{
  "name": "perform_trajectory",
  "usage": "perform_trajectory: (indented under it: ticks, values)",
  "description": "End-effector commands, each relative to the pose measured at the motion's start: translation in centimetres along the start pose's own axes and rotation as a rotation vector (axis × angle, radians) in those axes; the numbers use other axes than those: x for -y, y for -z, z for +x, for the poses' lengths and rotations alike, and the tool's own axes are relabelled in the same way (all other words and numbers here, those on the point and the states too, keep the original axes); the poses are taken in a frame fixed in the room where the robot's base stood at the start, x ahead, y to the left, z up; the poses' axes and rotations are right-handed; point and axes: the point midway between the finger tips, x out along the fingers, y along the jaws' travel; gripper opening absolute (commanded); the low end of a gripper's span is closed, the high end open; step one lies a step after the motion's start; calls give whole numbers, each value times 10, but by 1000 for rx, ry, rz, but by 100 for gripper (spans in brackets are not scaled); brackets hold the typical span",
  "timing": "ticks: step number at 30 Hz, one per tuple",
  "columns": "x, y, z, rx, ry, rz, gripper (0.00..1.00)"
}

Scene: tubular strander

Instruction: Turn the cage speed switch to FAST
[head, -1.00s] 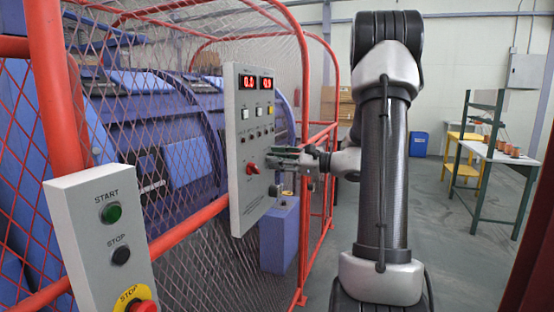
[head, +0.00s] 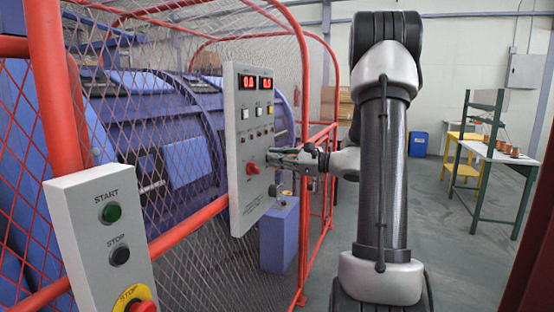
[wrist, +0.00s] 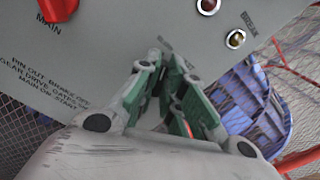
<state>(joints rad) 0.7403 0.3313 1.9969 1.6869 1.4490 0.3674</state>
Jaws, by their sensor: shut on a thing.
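The grey control panel (head: 240,195) stands on the red cage frame, with a red MAIN switch (head: 252,169) low on its face. My gripper (head: 270,156) is at the panel's right side, just above and right of that red switch. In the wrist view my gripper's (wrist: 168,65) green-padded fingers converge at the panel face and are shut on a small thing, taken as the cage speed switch. The fingers hide the switch, so its position cannot be read. A dark label beside the fingertips is partly covered. The red MAIN switch (wrist: 58,8) also shows at the wrist view's upper left.
Two red displays (head: 247,81) are lit atop the panel. A START/STOP box (head: 100,245) stands front left. Red mesh guards the blue machine. A blue box (head: 279,235) is below my gripper.

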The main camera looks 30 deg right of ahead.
Motion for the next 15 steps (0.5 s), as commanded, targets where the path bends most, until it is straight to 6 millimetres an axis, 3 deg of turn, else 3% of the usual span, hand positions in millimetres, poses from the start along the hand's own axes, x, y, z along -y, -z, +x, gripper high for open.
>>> perform_trajectory:
  ticks: [15]
  values:
    - [2,0,0,0,0,441,0]
